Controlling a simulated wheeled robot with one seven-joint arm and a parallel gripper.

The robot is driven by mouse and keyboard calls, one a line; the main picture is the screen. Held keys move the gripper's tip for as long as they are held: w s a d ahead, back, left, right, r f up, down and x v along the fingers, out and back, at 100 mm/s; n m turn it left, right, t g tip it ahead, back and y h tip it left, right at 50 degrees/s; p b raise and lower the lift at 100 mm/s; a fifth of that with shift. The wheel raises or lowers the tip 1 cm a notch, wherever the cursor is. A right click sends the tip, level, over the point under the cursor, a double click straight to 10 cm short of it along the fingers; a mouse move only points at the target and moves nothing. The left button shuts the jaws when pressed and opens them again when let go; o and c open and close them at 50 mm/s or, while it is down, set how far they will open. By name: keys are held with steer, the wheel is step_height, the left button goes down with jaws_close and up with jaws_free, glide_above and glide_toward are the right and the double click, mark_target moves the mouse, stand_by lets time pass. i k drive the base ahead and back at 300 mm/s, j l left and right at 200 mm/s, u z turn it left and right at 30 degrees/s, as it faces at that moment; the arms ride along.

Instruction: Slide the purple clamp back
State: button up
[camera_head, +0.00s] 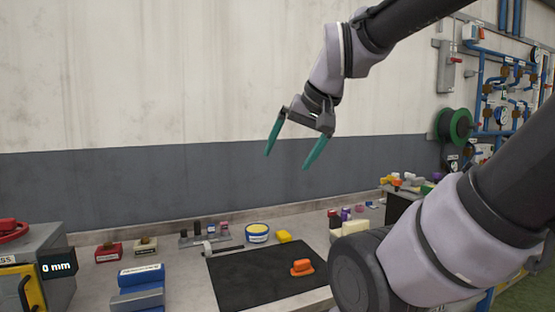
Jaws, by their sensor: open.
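My gripper (288,160) is open and empty, with its two green fingers spread and pointing down. It is raised high above the workbench (190,284), in front of the wall, apart from everything on the bench. I cannot clearly make out a purple clamp. A small purple item (346,214) stands among small objects at the right of the bench, just left of my arm, too small to identify. Another purple spot shows farther back at the right. My arm hides part of the bench on the right.
A black mat (240,283) bears an orange object (302,267). Pipework (500,85) fills the right wall.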

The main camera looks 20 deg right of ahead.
mark_target(345, 216)
steer(key=i+l+z, duration=0.15)
steer(key=z, duration=0.2)
steer(key=i+z, duration=0.35)
steer(key=k+l, duration=0.05)
